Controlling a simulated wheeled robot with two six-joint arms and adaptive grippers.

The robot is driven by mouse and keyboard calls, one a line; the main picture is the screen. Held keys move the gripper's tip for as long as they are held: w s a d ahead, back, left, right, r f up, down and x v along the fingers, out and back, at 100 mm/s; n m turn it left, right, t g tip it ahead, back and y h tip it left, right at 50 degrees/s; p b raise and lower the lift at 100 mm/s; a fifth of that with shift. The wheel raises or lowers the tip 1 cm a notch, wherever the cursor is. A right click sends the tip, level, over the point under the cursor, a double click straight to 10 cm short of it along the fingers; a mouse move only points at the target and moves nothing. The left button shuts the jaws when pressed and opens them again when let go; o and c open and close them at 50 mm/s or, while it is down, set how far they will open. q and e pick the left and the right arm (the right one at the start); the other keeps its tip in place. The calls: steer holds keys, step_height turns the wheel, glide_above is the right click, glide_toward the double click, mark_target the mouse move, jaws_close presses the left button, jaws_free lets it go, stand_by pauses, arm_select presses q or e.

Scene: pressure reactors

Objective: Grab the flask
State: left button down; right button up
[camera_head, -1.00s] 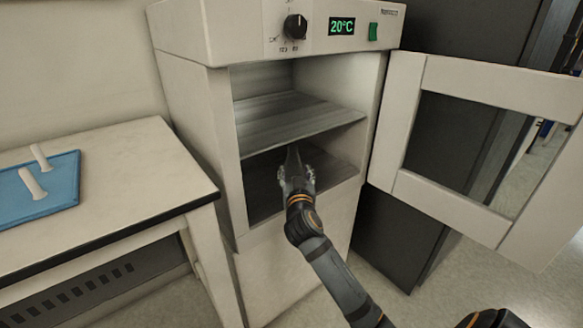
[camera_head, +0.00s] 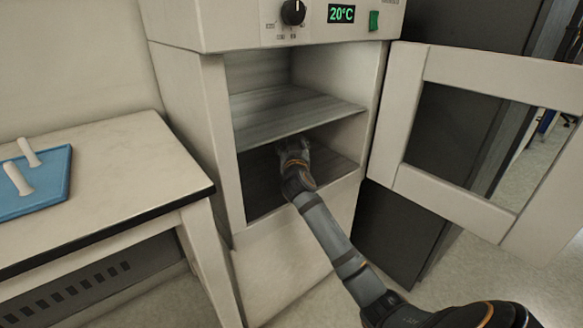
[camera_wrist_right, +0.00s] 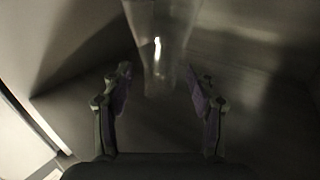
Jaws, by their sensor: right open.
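The flask (camera_wrist_right: 160,45) is a clear glass vessel in the right wrist view, at the top middle. It stands inside the oven, ahead of my right gripper and between the lines of its two fingers. My right gripper (camera_wrist_right: 160,90) is open, with a finger on each side of the flask's near end; I cannot tell whether either touches it. In the head view my right gripper (camera_head: 293,150) reaches into the lower compartment under the middle shelf (camera_head: 290,110), and the flask is hidden there. My left gripper is not in view.
The oven (camera_head: 190,110) has its door (camera_head: 405,130) swung open to the right. Its display (camera_head: 341,14) reads 20°C.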

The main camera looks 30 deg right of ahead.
steer(key=shift+w+d, duration=0.3)
steer(key=shift+w, duration=0.25)
jaws_close()
